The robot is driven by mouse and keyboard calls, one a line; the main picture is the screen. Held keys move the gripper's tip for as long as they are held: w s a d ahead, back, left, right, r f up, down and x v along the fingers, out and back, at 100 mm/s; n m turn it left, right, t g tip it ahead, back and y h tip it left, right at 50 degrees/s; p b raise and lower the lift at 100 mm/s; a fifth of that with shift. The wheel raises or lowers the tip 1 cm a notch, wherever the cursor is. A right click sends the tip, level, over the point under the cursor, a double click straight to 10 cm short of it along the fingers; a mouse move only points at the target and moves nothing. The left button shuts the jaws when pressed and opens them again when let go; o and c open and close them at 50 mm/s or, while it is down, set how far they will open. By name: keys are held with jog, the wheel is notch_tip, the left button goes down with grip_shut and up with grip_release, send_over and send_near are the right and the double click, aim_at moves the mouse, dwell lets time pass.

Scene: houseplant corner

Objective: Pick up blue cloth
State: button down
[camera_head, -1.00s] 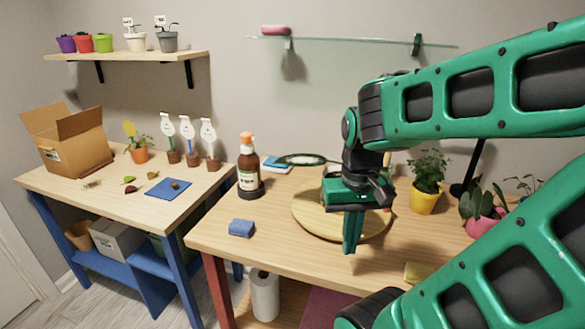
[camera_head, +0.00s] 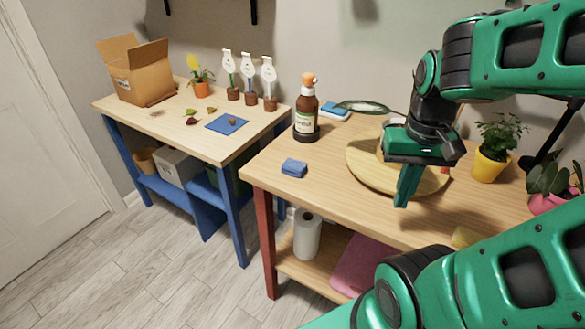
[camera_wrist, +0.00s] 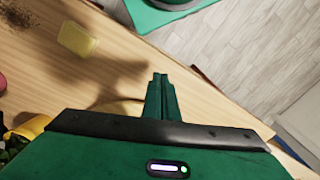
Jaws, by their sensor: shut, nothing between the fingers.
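A flat blue square that looks like the blue cloth (camera_head: 214,124) lies on the left table, with a small brown object (camera_head: 232,121) on it. A smaller, thicker blue block (camera_head: 294,167), perhaps a sponge, lies near the left end of the right table. My gripper (camera_head: 403,199) is above the right table, in front of the round wooden board, far to the right of the blue square. Its fingers are shut and empty, pointing down. In the wrist view the closed fingertips (camera_wrist: 159,79) show over the table edge; no blue cloth shows there.
A brown bottle (camera_head: 306,112) stands behind the blue block. The round wooden board (camera_head: 365,168) and a yellow pot (camera_head: 487,167) are near my arm. Leaves, a cardboard box (camera_head: 140,75) and tagged pots share the left table. A gap separates the tables; the floor (camera_head: 150,260) ahead is clear.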

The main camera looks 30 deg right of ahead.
jog(key=c, duration=2.3)
grip_release()
jog(key=o, duration=1)
jog(key=shift+w+r, duration=0.25)
jog(key=shift+r, duration=0.5)
jog(key=o, duration=0.5)
jog(key=w, duration=0.3)
jog(key=shift+r+m, duration=0.3)
jog(key=shift+r, duration=0.05)
jog(key=shift+o, duration=0.5)
jog(key=w+a+r+m, duration=0.1)
jog(key=w+a, duration=0.1)
jog(key=w, duration=0.5)
jog(key=shift+w+r+h, duration=0.3)
jog(key=shift+w+r, duration=0.05)
jog(key=shift+w, duration=0.05)
jog(key=m, duration=0.2)
send_near(294, 164)
jog(key=shift+d+f, duration=0.2)
jog(key=shift+f, duration=4.25)
